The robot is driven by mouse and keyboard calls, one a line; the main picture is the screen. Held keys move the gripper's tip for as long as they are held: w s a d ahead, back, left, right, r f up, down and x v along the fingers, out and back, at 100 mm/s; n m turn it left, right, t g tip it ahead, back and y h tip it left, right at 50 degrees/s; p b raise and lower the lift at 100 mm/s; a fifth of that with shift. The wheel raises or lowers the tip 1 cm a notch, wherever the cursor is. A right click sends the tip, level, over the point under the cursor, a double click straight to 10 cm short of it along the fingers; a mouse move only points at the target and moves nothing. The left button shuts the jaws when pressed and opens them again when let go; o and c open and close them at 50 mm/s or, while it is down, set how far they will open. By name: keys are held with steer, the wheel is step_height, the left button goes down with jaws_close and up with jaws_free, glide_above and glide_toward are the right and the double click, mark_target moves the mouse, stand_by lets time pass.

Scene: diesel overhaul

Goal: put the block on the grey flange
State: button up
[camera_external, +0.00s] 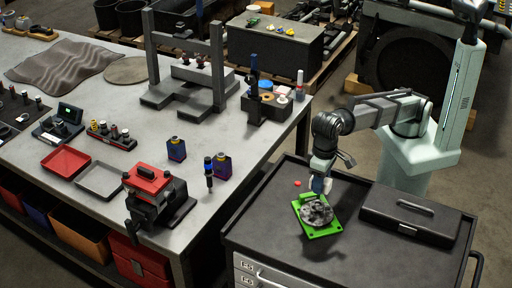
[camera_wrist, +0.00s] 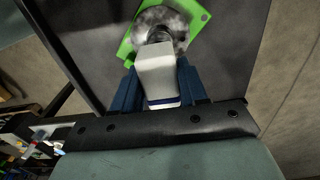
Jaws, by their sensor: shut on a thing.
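A white block (camera_wrist: 156,72) with a dark blue band is held between the blue fingers of my gripper (camera_wrist: 158,92) in the wrist view. In the external view my gripper (camera_external: 320,180) points down at the back edge of the grey flange, and the white block (camera_external: 328,186) shows partly at its tip. The grey, mottled flange (camera_external: 318,212) lies on a bright green plate (camera_external: 325,231) on the dark cart top. In the wrist view the flange (camera_wrist: 178,26) lies beyond the block's far end, partly hidden by it. I cannot tell whether block and flange touch.
A black toolbox (camera_external: 410,212) stands on the cart to the right of the plate. A small red piece (camera_external: 297,183) lies left of my gripper. The cart top (camera_external: 265,230) is bare at the left. A workbench with a red-and-black vise (camera_external: 150,200) stands farther left.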

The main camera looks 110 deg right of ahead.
mark_target(318, 204)
steer(key=shift+f, duration=3.05)
steer(key=shift+f, duration=0.1)
steer(key=o, duration=1.1)
steer(key=shift+r, duration=3.9)
